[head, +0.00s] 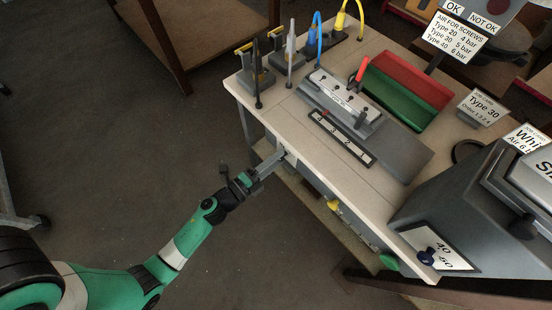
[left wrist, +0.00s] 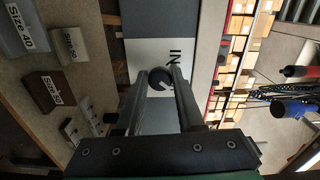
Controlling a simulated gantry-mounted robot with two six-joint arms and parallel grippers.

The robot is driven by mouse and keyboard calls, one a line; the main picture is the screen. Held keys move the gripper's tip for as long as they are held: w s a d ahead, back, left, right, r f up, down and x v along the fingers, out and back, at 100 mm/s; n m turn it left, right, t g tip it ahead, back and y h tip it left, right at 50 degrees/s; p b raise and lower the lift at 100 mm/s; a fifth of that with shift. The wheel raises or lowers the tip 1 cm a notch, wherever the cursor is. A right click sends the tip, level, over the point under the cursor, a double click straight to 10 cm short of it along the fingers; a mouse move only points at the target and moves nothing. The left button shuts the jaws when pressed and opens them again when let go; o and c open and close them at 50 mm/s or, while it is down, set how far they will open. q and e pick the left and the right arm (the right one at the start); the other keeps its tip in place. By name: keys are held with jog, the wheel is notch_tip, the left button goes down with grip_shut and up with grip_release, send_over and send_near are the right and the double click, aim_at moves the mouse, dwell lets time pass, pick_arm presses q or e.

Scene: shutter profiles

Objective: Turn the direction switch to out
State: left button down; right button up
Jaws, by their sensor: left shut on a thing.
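The direction switch is a dark round knob (left wrist: 160,78) on a white label plate (left wrist: 147,58) marked "IN" in the left wrist view. The rest of the plate's lettering is hidden. My left gripper (left wrist: 161,76) is shut on the knob, with one finger on each side of it. In the head view my left gripper (head: 281,157) reaches the front side of the workbench (head: 258,112), near its left corner. The knob itself is hidden there by the fingers. My right gripper is not in view.
The bench top holds a grey fixture (head: 340,97), red and green bins (head: 400,95) and upright tools at the back left. A grey machine with a dial (head: 426,257) stands at the right. Open floor lies left of the bench.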

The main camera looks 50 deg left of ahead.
pick_arm(q)
jog(key=shift+m, duration=0.6)
jog(key=c, duration=0.5)
grip_release()
jog(key=shift+c, duration=0.2)
jog(key=shift+s, duration=0.1)
jog(key=s+p, duration=0.2)
jog(key=s, duration=0.9)
jog(key=shift+s+d, duration=0.15)
jog(key=shift+s, duration=0.1)
